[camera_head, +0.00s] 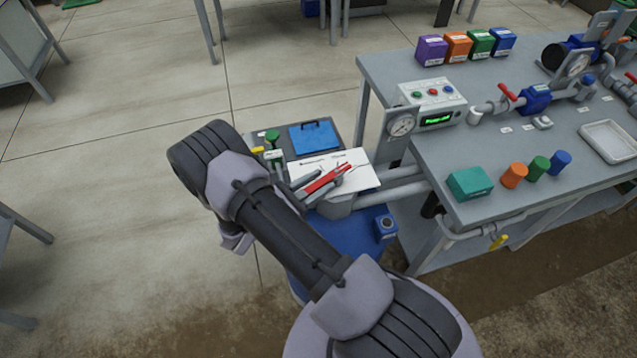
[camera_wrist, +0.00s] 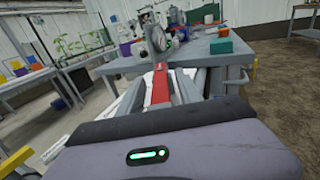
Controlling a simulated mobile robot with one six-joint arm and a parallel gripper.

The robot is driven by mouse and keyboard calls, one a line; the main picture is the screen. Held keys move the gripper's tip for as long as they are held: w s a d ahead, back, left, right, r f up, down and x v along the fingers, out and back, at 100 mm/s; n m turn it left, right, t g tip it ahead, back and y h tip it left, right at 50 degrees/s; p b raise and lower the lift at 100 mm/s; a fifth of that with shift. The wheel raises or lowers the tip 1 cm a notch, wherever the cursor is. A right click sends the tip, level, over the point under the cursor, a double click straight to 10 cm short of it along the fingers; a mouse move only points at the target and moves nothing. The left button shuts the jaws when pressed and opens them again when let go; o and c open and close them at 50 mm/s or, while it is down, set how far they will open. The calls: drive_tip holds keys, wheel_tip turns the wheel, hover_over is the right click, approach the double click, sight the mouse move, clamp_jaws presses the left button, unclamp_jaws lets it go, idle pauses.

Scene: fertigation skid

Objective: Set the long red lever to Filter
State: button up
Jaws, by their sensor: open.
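The long red lever (camera_head: 324,180) lies slanted over a white plate (camera_head: 352,158) with small dark lettering that I cannot read. My gripper (camera_head: 325,181) is open, with one grey finger on each side of the lever. In the wrist view the red lever (camera_wrist: 160,88) runs lengthwise between my two fingers (camera_wrist: 160,92). I cannot tell whether either finger touches it. My arm hides the gripper's body in the head view. The Filter mark cannot be made out, so the lever's setting is unclear.
A pressure gauge (camera_head: 402,125) and grey pipes (camera_head: 398,172) stand right of the lever, by the grey bench (camera_head: 425,75). A control box (camera_head: 434,100) with a green display and a short red valve handle (camera_head: 507,92) are on the bench. A blue clipboard (camera_head: 313,137) lies behind the plate.

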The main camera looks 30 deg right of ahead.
drive_tip(key=shift+c, duration=0.4)
clamp_jaws()
idle(0.9)
